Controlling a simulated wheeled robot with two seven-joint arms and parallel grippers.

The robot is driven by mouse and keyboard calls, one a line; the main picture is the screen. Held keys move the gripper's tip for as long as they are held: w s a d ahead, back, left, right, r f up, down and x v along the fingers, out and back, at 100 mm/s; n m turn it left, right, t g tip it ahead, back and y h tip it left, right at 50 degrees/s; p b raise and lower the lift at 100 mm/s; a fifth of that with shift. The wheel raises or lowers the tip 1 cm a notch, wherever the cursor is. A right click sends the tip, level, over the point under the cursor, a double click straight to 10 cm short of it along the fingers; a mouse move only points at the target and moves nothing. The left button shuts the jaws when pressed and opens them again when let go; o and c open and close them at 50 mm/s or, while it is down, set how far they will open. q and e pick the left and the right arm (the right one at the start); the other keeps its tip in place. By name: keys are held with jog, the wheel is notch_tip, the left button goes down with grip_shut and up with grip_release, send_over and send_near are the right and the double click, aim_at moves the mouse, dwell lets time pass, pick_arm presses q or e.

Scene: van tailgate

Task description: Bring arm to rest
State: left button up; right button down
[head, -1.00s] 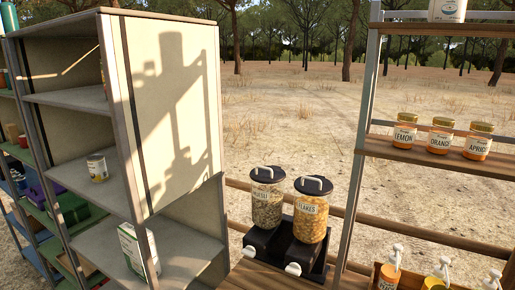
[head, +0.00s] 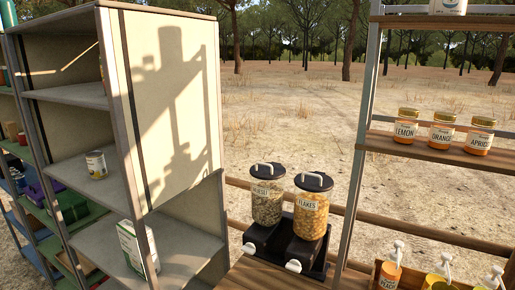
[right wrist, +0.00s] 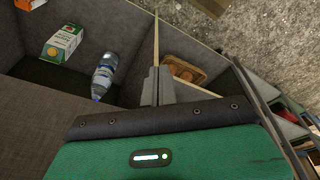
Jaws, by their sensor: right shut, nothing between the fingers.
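My right gripper (right wrist: 157,86) shows in the right wrist view, its two grey fingers together with nothing between them. It points at a grey, divided storage space seen from above. The fingertips overlap the thin upright edge of a divider in the picture; I cannot tell whether they touch it. Neither gripper shows in the head view, and my left gripper is in no view. A dark shadow shaped like my body and arm lies on the cream side panel (head: 165,60) of the shelf unit.
The right wrist view shows a carton (right wrist: 62,42), a bottle (right wrist: 104,74) and a brown packet (right wrist: 186,70) in the compartments. The head view shows a can (head: 96,165), two dispensers (head: 267,200), several jars (head: 405,130) and pump bottles (head: 390,268). Open ground lies behind.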

jog(key=s+d+f, duration=0.1)
jog(key=s+f, duration=0.9)
jog(key=f, duration=0.1)
jog(key=s+d+f+g+b, duration=0.1)
jog(key=s+d+f, duration=0.1)
jog(key=s+f, duration=0.7)
notch_tip(320, 180, down, 3)
jog(key=shift+s+d+r, duration=0.15)
jog(key=shift+s+d, duration=0.15)
jog(key=shift+s, duration=0.1)
